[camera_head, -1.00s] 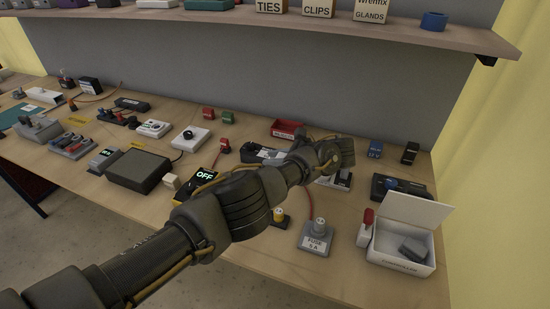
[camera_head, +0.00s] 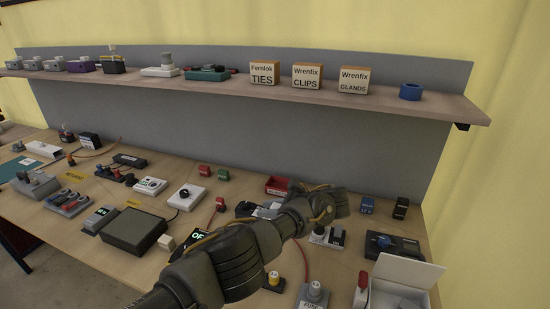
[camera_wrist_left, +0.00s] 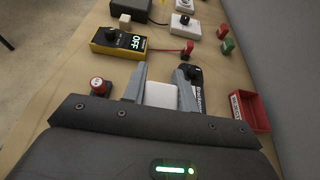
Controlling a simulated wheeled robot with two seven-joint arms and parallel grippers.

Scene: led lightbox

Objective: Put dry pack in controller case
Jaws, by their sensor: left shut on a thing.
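My left gripper (camera_head: 341,204) reaches in from the left above the middle right of the bench. In the left wrist view, its two grey fingers are closed on a pale, flat, rounded piece (camera_wrist_left: 161,95), which looks like the dry pack. In the head view this piece is hidden or cannot be made out. The white controller case (camera_head: 409,270) stands at the lower right with its lid up, apart from the gripper and to its right. The front of the case is cut off by the frame. My right gripper is not in view.
A red-and-white item (camera_head: 361,292) stands against the case's left side. A grey fuse block (camera_head: 313,296) is left of that. A dark device with a blue knob (camera_head: 393,246) sits behind the case. A red bin (camera_head: 277,186) lies behind my arm. The shelf (camera_head: 440,105) overhangs the back.

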